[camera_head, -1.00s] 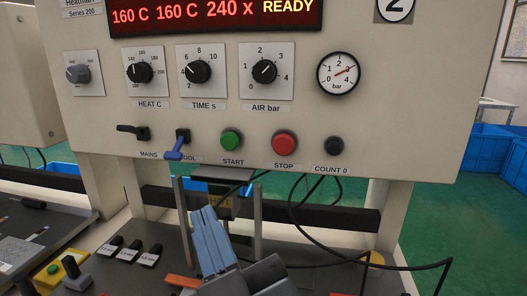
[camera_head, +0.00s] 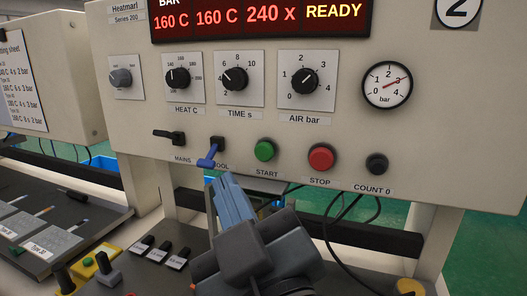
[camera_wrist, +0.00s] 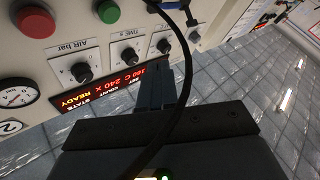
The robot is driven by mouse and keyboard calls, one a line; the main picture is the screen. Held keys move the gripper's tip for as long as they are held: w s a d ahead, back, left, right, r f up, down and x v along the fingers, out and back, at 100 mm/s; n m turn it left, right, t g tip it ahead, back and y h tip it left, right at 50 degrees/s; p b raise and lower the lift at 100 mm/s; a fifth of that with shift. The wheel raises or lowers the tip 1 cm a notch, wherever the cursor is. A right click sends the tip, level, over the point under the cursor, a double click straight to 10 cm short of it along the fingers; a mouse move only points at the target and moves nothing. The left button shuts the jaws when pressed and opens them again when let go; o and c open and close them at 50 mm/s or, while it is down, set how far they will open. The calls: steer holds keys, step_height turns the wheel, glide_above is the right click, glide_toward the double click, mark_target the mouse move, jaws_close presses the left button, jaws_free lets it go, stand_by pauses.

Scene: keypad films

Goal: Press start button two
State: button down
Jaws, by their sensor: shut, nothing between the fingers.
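The machine marked "2" has a pale front panel (camera_head: 440,140) with a green START button (camera_head: 264,150) in its lower row. The button also shows at the top of the wrist view (camera_wrist: 108,11), which sees the panel upside down. My gripper (camera_head: 227,183) is shut and empty. In the head view its tips appear below and left of the green button, just under the blue lever. In the wrist view its fingers (camera_wrist: 155,90) overlap the display's edge, and no contact with the button shows.
A red STOP button (camera_head: 321,158) and black COUNT 0 button (camera_head: 377,164) lie right of START. A blue lever (camera_head: 211,154) sticks out to its left. The lit display (camera_head: 262,20) reads READY. Black cables (camera_head: 335,225) hang below the panel. Another machine stands at left.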

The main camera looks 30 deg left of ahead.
mark_target(264, 152)
steer(key=shift+w+a, duration=0.3)
steer(key=shift+w, duration=0.95)
steer(key=shift+w+a, duration=0.3)
steer(key=shift+w, duration=0.95)
steer(key=shift+w+a, duration=0.3)
steer(key=shift+w, duration=0.95)
steer(key=shift+w+a, duration=0.1)
steer(key=shift+w, duration=0.25)
steer(key=shift+w+a, duration=0.1)
steer(key=shift+w, duration=0.4)
steer(key=shift+s, duration=0.1)
steer(key=shift+s+d, duration=0.2)
steer(key=shift+s, duration=0.6)
